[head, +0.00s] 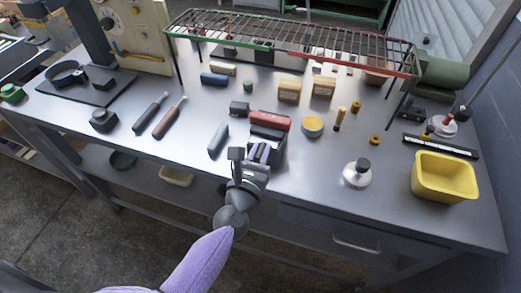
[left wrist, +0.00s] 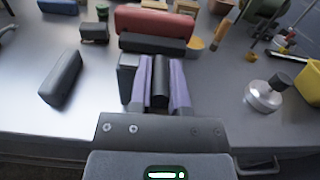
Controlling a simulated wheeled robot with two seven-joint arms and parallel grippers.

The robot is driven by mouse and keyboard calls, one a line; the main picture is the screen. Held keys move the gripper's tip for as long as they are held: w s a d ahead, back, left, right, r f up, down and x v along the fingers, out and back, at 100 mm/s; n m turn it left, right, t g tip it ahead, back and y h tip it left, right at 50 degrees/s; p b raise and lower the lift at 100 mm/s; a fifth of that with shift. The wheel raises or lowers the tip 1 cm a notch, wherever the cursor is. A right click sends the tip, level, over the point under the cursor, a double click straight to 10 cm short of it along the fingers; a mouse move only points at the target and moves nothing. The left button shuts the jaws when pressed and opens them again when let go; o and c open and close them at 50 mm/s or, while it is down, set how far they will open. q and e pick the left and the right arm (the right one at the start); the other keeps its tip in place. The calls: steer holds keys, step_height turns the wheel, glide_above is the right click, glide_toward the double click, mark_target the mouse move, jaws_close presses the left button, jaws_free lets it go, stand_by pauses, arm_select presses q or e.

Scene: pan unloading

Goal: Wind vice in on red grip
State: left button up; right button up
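The red grip (head: 269,121) lies crosswise on the bench near its front, along the back of the dark vice (head: 266,134). In the left wrist view the red grip (left wrist: 156,21) sits right behind a black jaw bar (left wrist: 152,43); whether they touch is unclear. My left gripper (head: 258,153) is at the front of the vice. Its purple fingers (left wrist: 160,82) lie close on both sides of a dark upright part, seemingly the vice handle (left wrist: 160,80), and look shut on it. The far jaw is mostly hidden by the red grip. My right gripper is out of view.
A dark grey block (head: 218,140) lies left of the vice. A wire rack (head: 290,45) spans the back. Bare bench lies front left.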

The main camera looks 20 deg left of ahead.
mark_target(277, 160)
arm_select(q)
steer(key=shift+d+m, duration=0.15)
steer(key=shift+m, duration=0.15)
jaws_close()
steer(key=shift+d+f+m, duration=0.15)
steer(key=shift+d+m, duration=0.2)
steer(key=shift+m, duration=0.65)
steer(key=m, duration=0.1)
steer(key=d+m, duration=0.1)
steer(key=m, duration=0.1)
steer(key=shift+f+m, duration=0.3)
steer(key=shift+f, duration=0.1)
steer(key=m, duration=0.2)
steer(key=shift+s+d+f+m, duration=0.1)
steer(key=shift+d+f+m, duration=0.2)
steer(key=shift+d+f, duration=0.1)
steer(key=m, duration=0.2)
steer(key=f+m, duration=0.1)
steer(key=shift+d+m+b, duration=0.3)
steer(key=m, duration=0.1)
steer(key=f+m, duration=0.1)
steer(key=m, duration=0.2)
steer(key=shift+f+m, duration=0.3)
steer(key=shift+a+f+m, duration=0.1)
steer(key=shift+f+m, duration=0.2)
steer(key=shift+m, duration=0.6)
steer(key=shift+f+m, duration=0.3)
steer(key=shift+m, duration=0.6)
steer(key=shift+f, duration=0.1)
